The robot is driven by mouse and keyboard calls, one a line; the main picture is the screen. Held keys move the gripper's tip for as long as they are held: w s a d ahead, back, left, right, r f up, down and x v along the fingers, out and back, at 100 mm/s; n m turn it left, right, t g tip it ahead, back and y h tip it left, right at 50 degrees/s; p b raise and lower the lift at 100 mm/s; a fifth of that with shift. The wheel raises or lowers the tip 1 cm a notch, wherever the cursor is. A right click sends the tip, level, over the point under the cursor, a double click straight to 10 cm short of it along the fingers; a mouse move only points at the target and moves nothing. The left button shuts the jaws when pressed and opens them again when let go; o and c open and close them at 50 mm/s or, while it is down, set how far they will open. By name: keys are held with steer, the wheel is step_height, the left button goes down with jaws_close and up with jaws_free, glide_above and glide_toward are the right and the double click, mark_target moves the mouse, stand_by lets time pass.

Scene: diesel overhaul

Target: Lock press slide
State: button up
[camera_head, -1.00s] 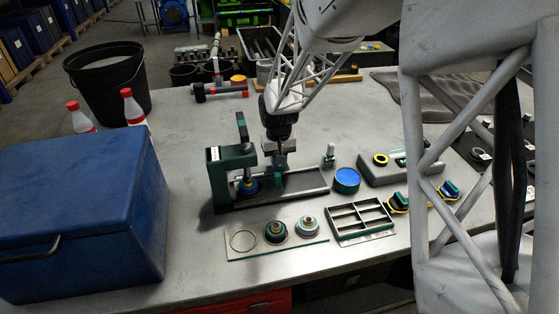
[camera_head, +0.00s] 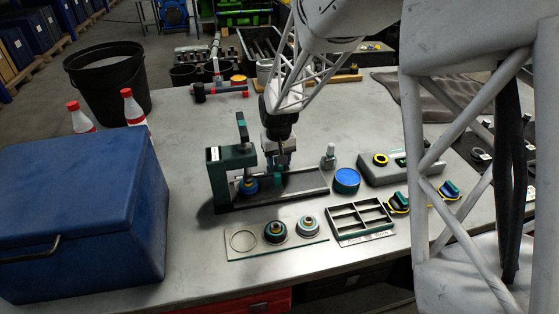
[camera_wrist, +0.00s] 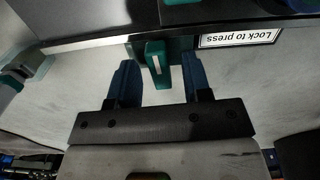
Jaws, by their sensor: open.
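The green press (camera_head: 218,172) stands on the bench with an upright handle and a dark slide rail (camera_head: 308,184) running right from it. A blue and yellow part (camera_head: 249,187) sits under its head. My gripper (camera_wrist: 158,64) is open, with one blue finger on each side of the lever; contact cannot be told. In the head view my gripper (camera_head: 280,172) is low over the rail, partly hiding it.
A plate (camera_head: 240,257) with ringed parts and a divided tray (camera_head: 362,237) lie in front of the press. A blue round container (camera_head: 346,180) and a grey-green block (camera_head: 392,170) stand right. A blue box (camera_head: 80,215) fills the left.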

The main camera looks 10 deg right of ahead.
steer(key=shift+r, duration=2.75)
steer(key=shift+r, duration=0.1)
steer(key=shift+r, duration=1.9)
steer(key=s+r+t, duration=0.1)
steer(key=s+r, duration=0.2)
steer(key=s, duration=0.8)
steer(key=s+d+r, duration=0.1)
steer(key=s+r, duration=0.3)
steer(key=s, duration=0.7)
steer(key=s+d+r+t, duration=0.1)
steer(key=s+r, duration=0.2)
steer(key=s, duration=0.8)
steer(key=shift+r+m+t, duration=0.15)
steer(key=shift+m+t, duration=0.15)
steer(key=shift+m, duration=0.1)
